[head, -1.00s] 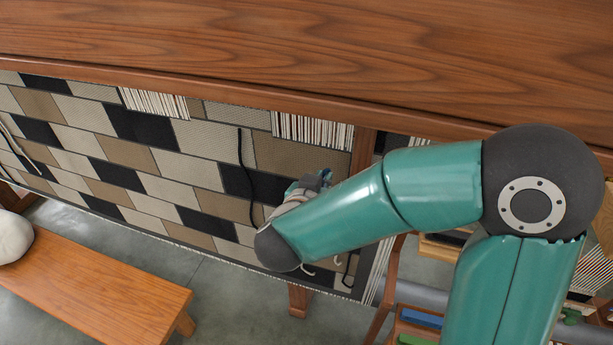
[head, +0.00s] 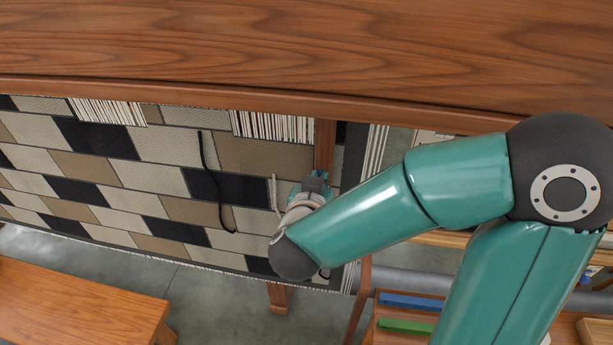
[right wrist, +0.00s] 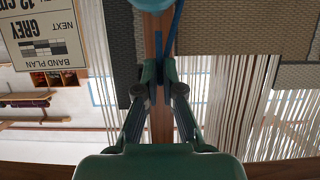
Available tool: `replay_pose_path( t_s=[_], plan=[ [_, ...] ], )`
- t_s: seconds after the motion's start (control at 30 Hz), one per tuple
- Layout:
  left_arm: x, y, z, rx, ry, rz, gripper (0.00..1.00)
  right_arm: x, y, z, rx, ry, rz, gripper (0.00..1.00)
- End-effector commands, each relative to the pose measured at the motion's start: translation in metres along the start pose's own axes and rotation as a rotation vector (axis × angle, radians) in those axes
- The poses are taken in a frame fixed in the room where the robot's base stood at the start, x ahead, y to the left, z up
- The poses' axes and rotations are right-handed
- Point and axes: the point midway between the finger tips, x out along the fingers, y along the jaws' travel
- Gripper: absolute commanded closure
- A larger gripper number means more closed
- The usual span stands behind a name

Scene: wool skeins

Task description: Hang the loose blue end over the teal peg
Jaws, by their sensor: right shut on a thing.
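My right gripper (right wrist: 159,72) is shut on the loose blue end (right wrist: 174,30), a thin blue strand between its fingertips. The strand cannot be made out there. My left gripper is not in view.
The patterned cloth (head: 160,180) hangs under a wooden beam (head: 200,92), with a dark cord (head: 207,165) on it. A wooden post (head: 325,145) stands beside the gripper. A bench (head: 80,300) is at lower left. A band plan sign (right wrist: 42,40) and pale warp threads (right wrist: 245,100) flank the gripper.

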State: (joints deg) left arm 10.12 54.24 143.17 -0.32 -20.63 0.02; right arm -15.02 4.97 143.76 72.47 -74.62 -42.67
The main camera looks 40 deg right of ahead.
Motion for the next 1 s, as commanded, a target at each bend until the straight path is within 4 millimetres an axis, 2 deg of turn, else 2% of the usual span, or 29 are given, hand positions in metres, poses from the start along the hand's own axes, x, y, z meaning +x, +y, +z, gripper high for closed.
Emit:
replay_pose_path(
  t_s=[0.13, 0.2, 0.53, 0.67, 1.0],
  plan=[
    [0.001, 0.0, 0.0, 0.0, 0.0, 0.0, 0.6, 0.001, 0.019, 0.001, 0.003, 0.005, 0.004, 1.0],
    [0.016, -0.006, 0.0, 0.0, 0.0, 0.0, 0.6, 0.004, 0.025, 0.007, 0.009, 0.008, 0.002, 1.0],
    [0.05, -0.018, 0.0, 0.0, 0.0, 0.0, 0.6, 0.005, 0.057, 0.01, 0.01, 0.01, 0.007, 1.0],
    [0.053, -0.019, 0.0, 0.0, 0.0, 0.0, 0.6, 0.004, 0.063, 0.009, 0.007, 0.008, 0.008, 1.0],
    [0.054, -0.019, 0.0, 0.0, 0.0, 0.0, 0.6, 0.004, 0.064, 0.009, 0.005, 0.006, 0.008, 1.0]
  ],
)
